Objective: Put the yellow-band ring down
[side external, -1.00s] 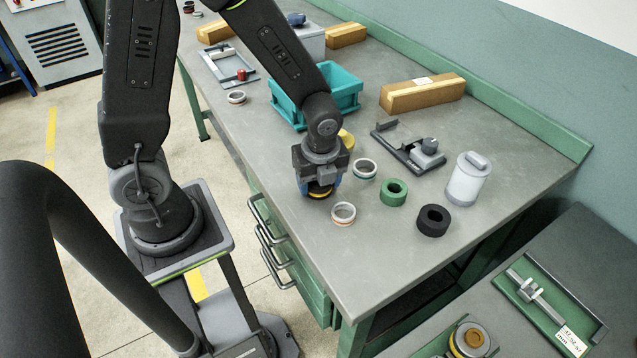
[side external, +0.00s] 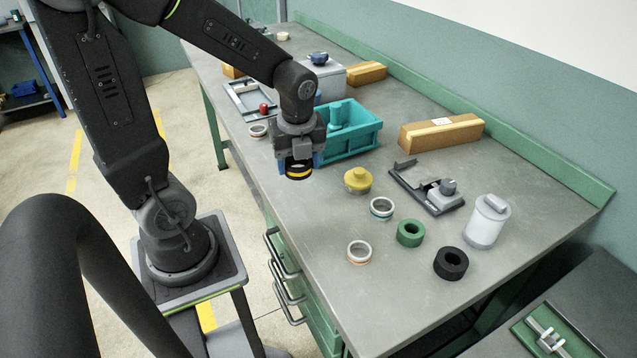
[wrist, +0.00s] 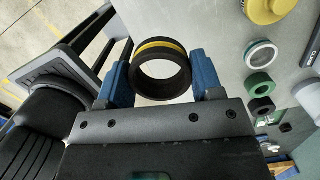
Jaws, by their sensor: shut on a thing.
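My gripper (side external: 298,165) is shut on the yellow-band ring (side external: 298,172), a black ring with a yellow stripe. It holds the ring above the bench, near the front edge and in front of the teal bin. In the wrist view the ring (wrist: 161,72) sits between the two blue fingertips (wrist: 157,84), its opening facing the camera. The ring appears clear of the bench (side external: 300,215), but the exact height is hard to tell.
A teal bin (side external: 362,140) stands right behind my gripper. A yellow-topped cylinder (side external: 358,180), a teal-band ring (side external: 382,208), an orange-band ring (side external: 360,252), a green ring (side external: 410,233) and a black ring (side external: 450,263) stand to the right. The bench's near-left strip is clear.

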